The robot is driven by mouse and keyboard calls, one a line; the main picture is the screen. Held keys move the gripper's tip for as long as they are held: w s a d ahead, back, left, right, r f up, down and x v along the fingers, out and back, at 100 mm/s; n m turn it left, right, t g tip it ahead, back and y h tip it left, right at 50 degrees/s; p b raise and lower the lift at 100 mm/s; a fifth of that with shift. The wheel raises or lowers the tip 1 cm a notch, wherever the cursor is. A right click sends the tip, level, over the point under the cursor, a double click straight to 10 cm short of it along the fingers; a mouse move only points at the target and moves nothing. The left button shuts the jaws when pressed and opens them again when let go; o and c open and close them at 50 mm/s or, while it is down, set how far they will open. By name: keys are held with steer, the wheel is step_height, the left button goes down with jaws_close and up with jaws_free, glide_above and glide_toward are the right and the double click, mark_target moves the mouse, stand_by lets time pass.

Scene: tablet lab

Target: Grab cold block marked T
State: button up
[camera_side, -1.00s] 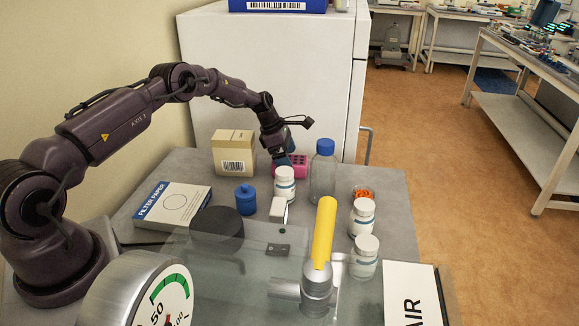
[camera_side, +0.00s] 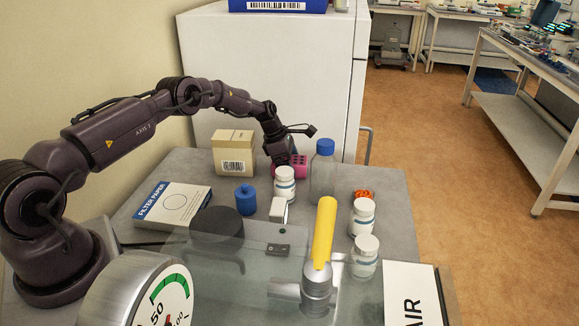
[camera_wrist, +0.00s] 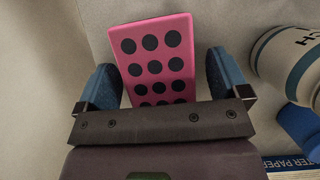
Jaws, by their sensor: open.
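A pink block with rows of dark round holes (camera_side: 299,161) sits on the grey bench, behind the front white bottle. It also shows in the wrist view (camera_wrist: 154,66), where its holed top faces the camera. No letter T can be read on it. My gripper (camera_wrist: 163,72) is open, with one blue finger on each side of the block and a gap visible on the left. In the side view my gripper (camera_side: 284,160) is low at the block and hides part of it. I cannot tell whether the fingers touch the block.
A white bottle (camera_side: 284,184) stands just in front of the block, and a clear blue-capped bottle (camera_side: 323,170) to its right. A cardboard box (camera_side: 233,152) is at left. A transparent panel (camera_side: 200,262) and yellow-handled valve (camera_side: 323,232) are nearer the camera.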

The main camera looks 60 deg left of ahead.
steer(key=c, duration=1.1)
steer(key=shift+c, duration=0.2)
